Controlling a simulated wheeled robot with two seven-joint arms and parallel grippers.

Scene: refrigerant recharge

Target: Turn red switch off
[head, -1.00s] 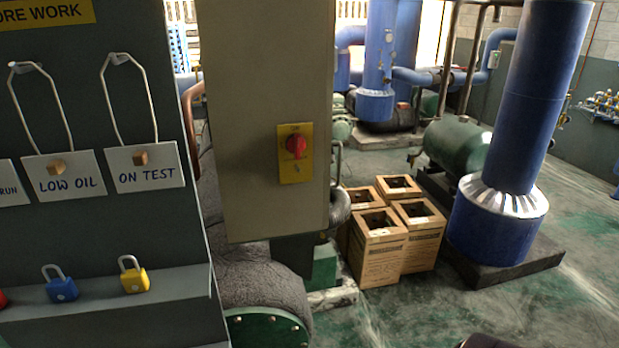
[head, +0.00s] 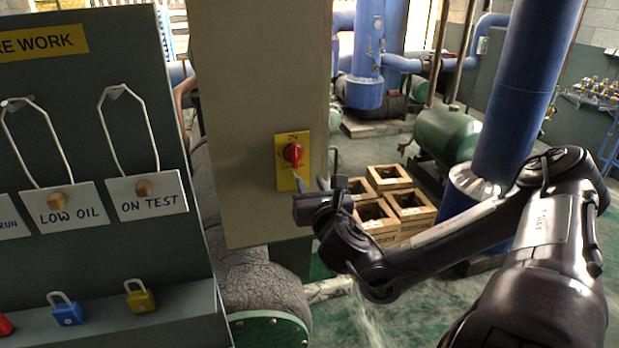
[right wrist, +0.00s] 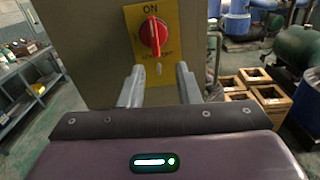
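The red switch (head: 292,154) is a rotary knob on a yellow plate (head: 284,183) on the front of a beige cabinet (head: 245,90). In the right wrist view the red switch (right wrist: 153,33) stands upright, with "ON" printed above it. My right gripper (head: 311,183) is just below and to the right of the knob in the head view. In the right wrist view my right gripper (right wrist: 160,85) is open and empty, its two fingers apart below the knob, not around it. My left gripper is not in view.
A grey lockout board at left holds the "LOW OIL" tag (head: 62,209), the "ON TEST" tag (head: 147,194), a blue padlock (head: 67,313) and a yellow padlock (head: 139,300).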

